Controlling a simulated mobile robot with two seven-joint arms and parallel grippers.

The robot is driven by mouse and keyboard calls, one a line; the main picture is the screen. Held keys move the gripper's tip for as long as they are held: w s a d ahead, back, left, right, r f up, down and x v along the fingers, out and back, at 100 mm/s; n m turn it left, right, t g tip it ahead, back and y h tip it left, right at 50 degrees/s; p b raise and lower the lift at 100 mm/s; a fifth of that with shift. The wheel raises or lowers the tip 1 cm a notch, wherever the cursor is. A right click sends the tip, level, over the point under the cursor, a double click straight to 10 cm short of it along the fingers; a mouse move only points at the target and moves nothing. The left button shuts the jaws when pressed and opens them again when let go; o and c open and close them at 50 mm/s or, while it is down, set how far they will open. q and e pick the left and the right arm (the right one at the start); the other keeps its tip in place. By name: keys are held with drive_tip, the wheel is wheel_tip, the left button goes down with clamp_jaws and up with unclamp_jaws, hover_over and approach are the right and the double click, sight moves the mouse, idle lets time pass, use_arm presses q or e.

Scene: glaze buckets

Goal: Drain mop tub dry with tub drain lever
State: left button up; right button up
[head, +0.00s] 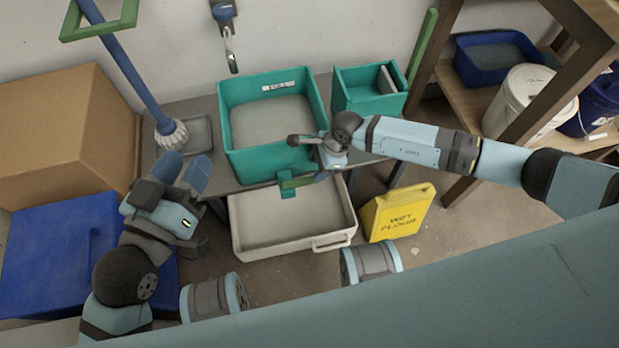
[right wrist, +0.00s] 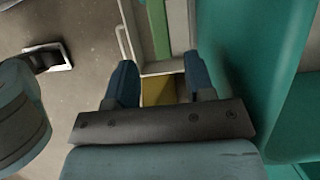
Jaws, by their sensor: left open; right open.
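The teal mop tub (head: 229,125), with a small white label, stands on a grey bench in the head view. Its floor looks grey; I cannot tell how much liquid it holds. A green drain lever (head: 289,186) shows below its front edge, above the cream tray (head: 240,235). My right gripper (head: 312,160) is open at the tub's front right corner, close to the lever; its fingertips are partly hidden. In the right wrist view its open fingers (right wrist: 160,85) have a green bar (right wrist: 158,28) beyond them. My left gripper (head: 182,172) is open and empty, left of the tub.
A blue-handled mop (head: 135,75) stands behind my left gripper. Cardboard box (head: 60,130) and blue bin (head: 60,250) fill the left. A smaller teal bucket (head: 350,98) sits right of the tub. A yellow sign (head: 400,212) stands right of the tray. A shelf (head: 465,95) is at right.

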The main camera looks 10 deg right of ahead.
sight(308, 180)
drive_tip(key=b+x, duration=0.1)
drive_tip(key=x, duration=0.5)
drive_tip(key=shift+a+b, duration=0.1)
drive_tip(key=shift+b, duration=0.3)
use_arm(q)
wheel_tip(308, 180, down, 3)
drive_tip(key=shift+f+m+g, duration=0.1)
drive_tip(key=shift+m+g, duration=0.2)
drive_tip(key=shift+g, duration=0.3)
use_arm(e)
drive_tip(key=shift+c, duration=0.5)
clamp_jaws()
